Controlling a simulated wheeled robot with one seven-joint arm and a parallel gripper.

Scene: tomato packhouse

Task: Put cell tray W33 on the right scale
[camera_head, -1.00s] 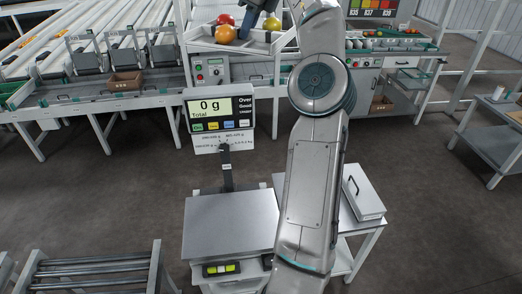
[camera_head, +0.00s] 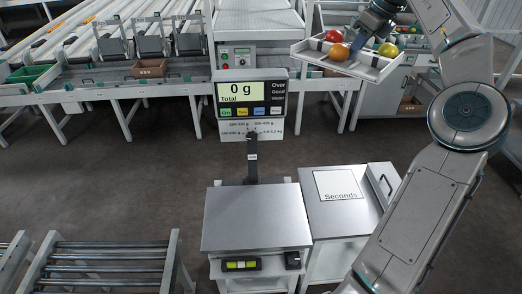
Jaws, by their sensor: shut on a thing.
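My gripper (camera_head: 369,42) is shut on a white cell tray (camera_head: 375,69) and holds it in the air at the upper right. The tray carries several tomatoes, among them a red one, an orange one and a yellow-green one. No label W33 can be read on it. One scale shows, with a bare grey platform (camera_head: 256,217) at the lower middle. Its display (camera_head: 251,97) behind the platform reads 0 g. The tray is well above and behind the platform, to its right, touching neither it nor the table.
A side table with a "Seconds" square (camera_head: 341,184) and a flat grey box (camera_head: 383,183) stands right of the scale. A roller conveyor (camera_head: 105,265) is at lower left. Sorting lines with a green crate (camera_head: 30,76) and a brown box (camera_head: 150,69) run along the back.

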